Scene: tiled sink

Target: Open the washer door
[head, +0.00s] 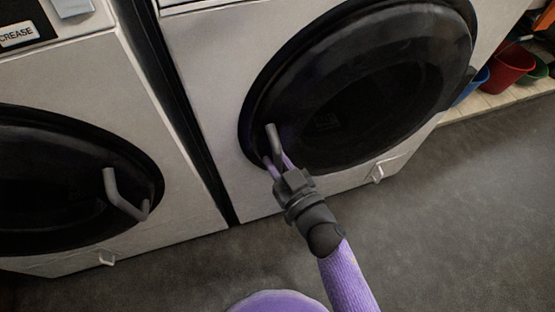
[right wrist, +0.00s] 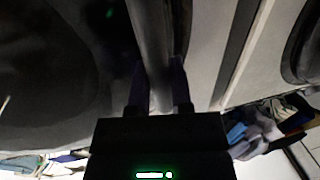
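The right washer is white with a round dark door (head: 365,85), which looks closed. Its grey bar handle (head: 273,140) is at the door's lower left edge. My right gripper (head: 278,163) is at this handle, one purple finger on each side. In the right wrist view the handle (right wrist: 150,45) runs between the two fingers, which look closed on it. The right gripper (right wrist: 160,85) hides the handle's lower end. My left gripper is in neither view.
A second washer (head: 180,165) stands at the left, with its own dark door (head: 60,185) and grey handle (head: 120,195). A narrow dark gap separates the washers. Red (head: 508,66) and blue buckets stand on a low wooden shelf at the right. The grey floor (head: 470,210) in front is clear.

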